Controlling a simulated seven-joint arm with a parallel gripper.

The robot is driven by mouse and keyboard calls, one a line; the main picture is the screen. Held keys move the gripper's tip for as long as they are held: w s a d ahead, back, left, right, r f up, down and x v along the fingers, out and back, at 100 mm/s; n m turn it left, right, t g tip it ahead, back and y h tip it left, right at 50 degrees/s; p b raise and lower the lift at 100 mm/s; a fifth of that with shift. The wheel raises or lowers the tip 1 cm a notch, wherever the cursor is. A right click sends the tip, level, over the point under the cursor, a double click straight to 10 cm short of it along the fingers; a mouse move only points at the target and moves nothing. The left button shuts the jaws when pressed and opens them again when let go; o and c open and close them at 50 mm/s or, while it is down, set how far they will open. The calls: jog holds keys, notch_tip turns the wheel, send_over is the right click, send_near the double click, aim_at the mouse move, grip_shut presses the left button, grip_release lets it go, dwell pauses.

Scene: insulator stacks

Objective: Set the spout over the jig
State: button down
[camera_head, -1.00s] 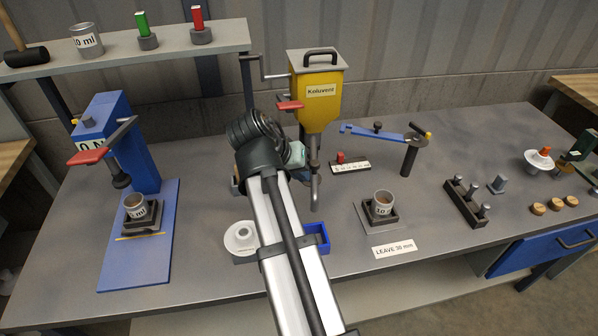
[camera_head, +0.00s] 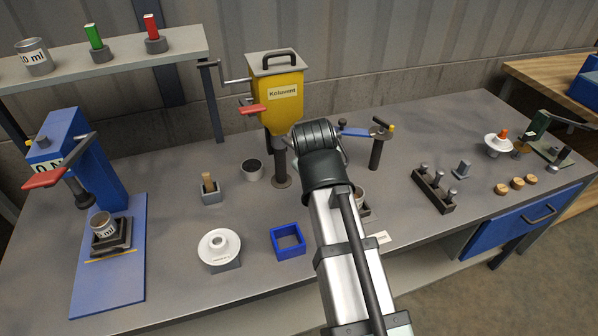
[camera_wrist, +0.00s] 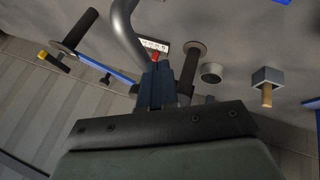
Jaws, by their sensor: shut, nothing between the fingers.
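The yellow hopper (camera_head: 277,98) stands at the back of the bench on a grey post (camera_head: 281,165). A bent grey pipe, which looks like its spout (camera_wrist: 124,28), crosses the upper left of the wrist view close to my fingers; contact cannot be told. In the head view my wrist hides the spout. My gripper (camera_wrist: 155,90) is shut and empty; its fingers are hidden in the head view. The dark jig (camera_head: 367,213) with a cup (camera_head: 360,196) is mostly hidden behind my arm. Whether the spout is over it cannot be seen.
A blue lever on a post (camera_head: 376,150) stands right of my wrist. A dark rack with pegs (camera_head: 432,190) is farther right.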

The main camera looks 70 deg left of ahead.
jog(key=w+a, duration=0.2)
jog(key=w, duration=0.4)
jog(key=shift+a+n+g, duration=0.3)
jog(key=shift+a+n, duration=0.05)
jog(key=shift+n, duration=0.05)
jog(key=shift+w+r, duration=0.1)
jog(key=shift+w, duration=0.05)
jog(key=s+d, duration=0.3)
jog(key=shift+s+r, duration=0.2)
jog(key=shift+r, duration=0.1)
jog(key=w+v, duration=0.2)
jog(key=v, duration=0.7)
jog(key=shift+s+d+r, duration=0.35)
jog(key=shift+s+d, duration=0.1)
